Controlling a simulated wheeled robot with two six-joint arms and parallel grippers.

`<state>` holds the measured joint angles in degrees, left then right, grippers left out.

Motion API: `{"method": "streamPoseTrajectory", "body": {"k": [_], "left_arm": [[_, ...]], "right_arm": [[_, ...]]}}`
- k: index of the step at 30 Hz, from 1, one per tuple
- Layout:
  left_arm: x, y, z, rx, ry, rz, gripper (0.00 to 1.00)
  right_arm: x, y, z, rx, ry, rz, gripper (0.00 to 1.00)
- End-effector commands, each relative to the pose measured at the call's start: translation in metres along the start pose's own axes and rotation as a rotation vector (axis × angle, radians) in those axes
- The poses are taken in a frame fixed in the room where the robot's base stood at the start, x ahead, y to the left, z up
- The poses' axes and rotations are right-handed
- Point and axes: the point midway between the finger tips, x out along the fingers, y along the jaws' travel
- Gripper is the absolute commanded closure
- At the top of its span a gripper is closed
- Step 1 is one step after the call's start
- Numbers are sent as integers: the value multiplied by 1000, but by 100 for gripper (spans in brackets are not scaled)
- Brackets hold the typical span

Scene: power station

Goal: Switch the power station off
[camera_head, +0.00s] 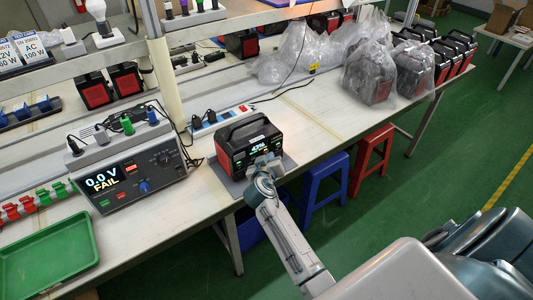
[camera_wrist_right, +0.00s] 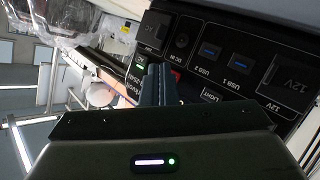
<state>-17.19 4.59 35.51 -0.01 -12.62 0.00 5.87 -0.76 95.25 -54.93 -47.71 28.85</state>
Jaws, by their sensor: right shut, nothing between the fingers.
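The power station (camera_head: 250,139) is a black and red box with a top handle, standing on a grey mat (camera_head: 228,182) near the table's front edge. Its small display is lit and seems to read 43%. My right gripper (camera_head: 265,163) is shut and empty, right in front of its front panel and hiding part of it. In the right wrist view the panel (camera_wrist_right: 228,62) appears upside down, with USB, 12V, DC and Light labels. The shut fingertips (camera_wrist_right: 158,84) are beside a small green light and a red part; I cannot tell whether they touch. My left gripper is not in view.
A tester (camera_head: 130,178) reading "0.0 V FAIL" stands left of the power station. A power strip (camera_head: 220,119) lies behind it. A green tray (camera_head: 45,260) is at front left. Bagged units (camera_head: 370,75) stand farther back. Blue (camera_head: 325,185) and red (camera_head: 372,160) stools stand at the table's front.

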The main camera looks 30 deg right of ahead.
Motion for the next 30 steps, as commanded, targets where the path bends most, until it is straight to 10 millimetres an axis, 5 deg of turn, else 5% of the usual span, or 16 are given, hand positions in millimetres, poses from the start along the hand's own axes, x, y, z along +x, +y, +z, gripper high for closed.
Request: {"method": "streamPoseTrajectory", "body": {"k": [30], "left_arm": [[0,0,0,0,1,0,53]], "right_arm": [[-8,6,6,0,0,0,100]]}}
